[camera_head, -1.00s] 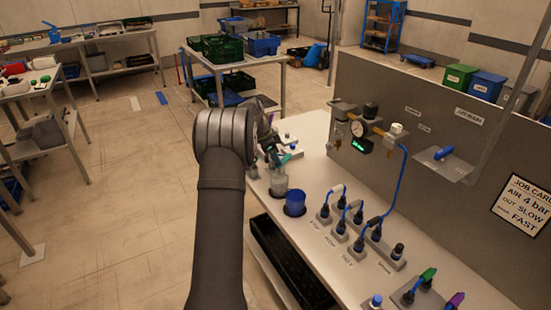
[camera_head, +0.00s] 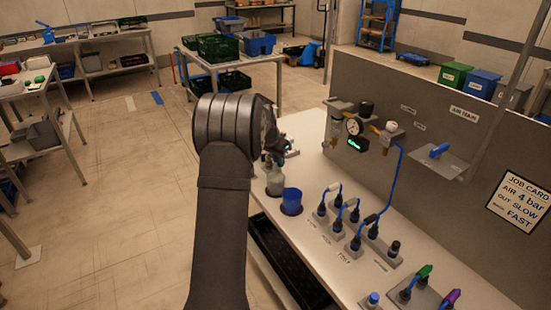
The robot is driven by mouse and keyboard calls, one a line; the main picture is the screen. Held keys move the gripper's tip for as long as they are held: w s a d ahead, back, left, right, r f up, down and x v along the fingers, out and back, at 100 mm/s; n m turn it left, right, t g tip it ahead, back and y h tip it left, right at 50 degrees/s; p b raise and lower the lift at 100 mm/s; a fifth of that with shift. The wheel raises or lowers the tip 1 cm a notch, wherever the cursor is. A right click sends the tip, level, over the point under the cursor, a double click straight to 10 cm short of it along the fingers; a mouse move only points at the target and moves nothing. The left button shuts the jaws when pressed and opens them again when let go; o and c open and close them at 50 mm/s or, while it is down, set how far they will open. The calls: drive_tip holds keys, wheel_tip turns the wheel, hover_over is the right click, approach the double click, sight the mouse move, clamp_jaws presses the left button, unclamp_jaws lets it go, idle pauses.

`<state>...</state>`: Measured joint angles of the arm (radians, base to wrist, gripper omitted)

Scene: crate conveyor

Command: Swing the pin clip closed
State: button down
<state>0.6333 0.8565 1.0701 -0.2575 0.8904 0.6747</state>
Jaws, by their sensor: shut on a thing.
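My gripper (camera_head: 272,157) is at the left edge of the white bench, partly hidden behind my own dark wrist. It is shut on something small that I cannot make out. The pin clip cannot be told apart here; a pale fixture (camera_head: 289,148) shows just to the right of my gripper, partly covered.
A grey panel (camera_head: 430,130) with a gauge (camera_head: 354,126) and regulator stands along the bench's right side. Several valve fittings with blue hoses (camera_head: 352,213) fill the middle of the bench (camera_head: 350,285).

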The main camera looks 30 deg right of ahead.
drive_tip(key=shift+s+d+n+t+y, duration=0.15)
drive_tip(key=shift+d+n+t, duration=0.25)
drive_tip(key=shift+n, duration=0.75)
drive_tip(key=shift+s+d+n+t+y, duration=0.1)
drive_tip(key=shift+d+n+t+y, duration=0.25)
drive_tip(key=shift+n, duration=0.8)
drive_tip(key=c, duration=1.4)
unclamp_jaws()
drive_tip(key=v, duration=1.7)
drive_tip(key=shift+s+a+r, duration=0.1)
drive_tip(key=shift+a+r, duration=0.1)
